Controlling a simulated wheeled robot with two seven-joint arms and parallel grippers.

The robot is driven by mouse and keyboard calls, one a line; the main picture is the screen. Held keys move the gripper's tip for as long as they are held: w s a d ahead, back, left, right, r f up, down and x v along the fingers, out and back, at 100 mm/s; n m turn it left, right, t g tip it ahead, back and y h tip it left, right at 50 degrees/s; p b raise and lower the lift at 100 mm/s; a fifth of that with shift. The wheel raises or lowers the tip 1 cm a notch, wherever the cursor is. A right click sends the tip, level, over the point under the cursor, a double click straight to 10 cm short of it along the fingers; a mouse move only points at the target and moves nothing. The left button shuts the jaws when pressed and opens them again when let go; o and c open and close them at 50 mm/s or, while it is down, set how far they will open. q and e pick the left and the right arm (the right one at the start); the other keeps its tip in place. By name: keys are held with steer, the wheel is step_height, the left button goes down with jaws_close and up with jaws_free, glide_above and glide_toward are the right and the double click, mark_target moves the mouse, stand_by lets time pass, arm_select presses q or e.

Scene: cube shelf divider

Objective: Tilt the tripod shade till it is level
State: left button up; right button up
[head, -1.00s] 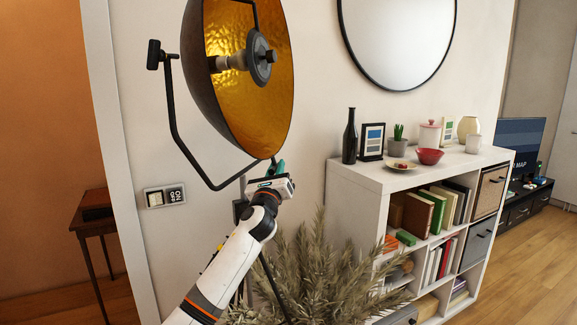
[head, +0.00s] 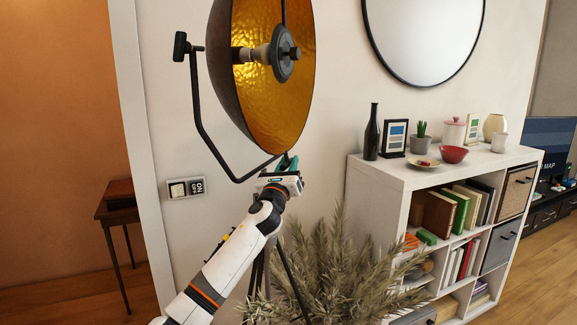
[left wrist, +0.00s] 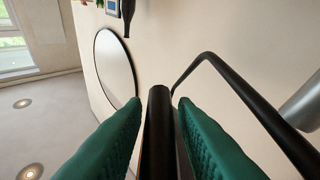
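The tripod shade (head: 278,100) is a large dark bowl with a gold inside, standing on edge with its opening towards the right in the head view. Its top is cut off by the picture edge. A black bent bracket (head: 199,120) with a knob (head: 181,46) holds it, above dark tripod legs (head: 258,270). My left gripper (head: 287,164) is just below the shade's lower rim by the bracket's lower end. In the left wrist view, its green fingers (left wrist: 160,105) stand on both sides of a black bar (left wrist: 159,130), with narrow gaps visible. My right gripper is not in view.
A dry bushy plant (head: 335,270) stands right of the tripod. A white cube shelf (head: 375,200) with books and small ornaments is further right, below a round mirror (head: 425,35). A wall switch (head: 187,187) and a small wooden table (head: 118,212) are at left.

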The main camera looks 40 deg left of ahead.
arm_select(q)
steer(key=shift+o, duration=1)
steer(key=shift+s+d+f, duration=0.2)
steer(key=shift+s+f, duration=0.1)
steer(key=shift+s, duration=0.1)
steer(key=b+v, duration=0.3)
steer(key=v, duration=0.8)
steer(key=shift+b, duration=0.3)
steer(key=shift+r, duration=0.1)
